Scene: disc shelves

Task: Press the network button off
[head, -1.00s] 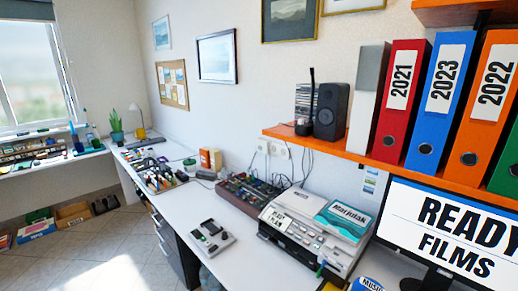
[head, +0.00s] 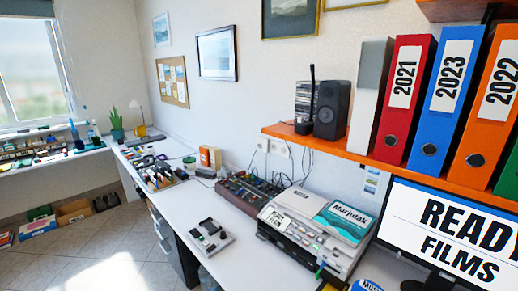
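I cannot make out a button marked as network in the head view. A small black box (head: 303,128) with a thin upright rod (head: 312,88) stands at the left end of the orange shelf (head: 345,146). It looks like a router with an antenna, but any button on it is too small to see. A black speaker (head: 332,108) stands right beside it. Neither of my grippers is in view.
Below the shelf, a white printer-like device (head: 300,242), a mixer-like box (head: 248,192) and a grey device (head: 209,236) sit on the white desk (head: 190,205). Binders (head: 403,95) fill the shelf's right. A monitor (head: 455,235) stands at lower right.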

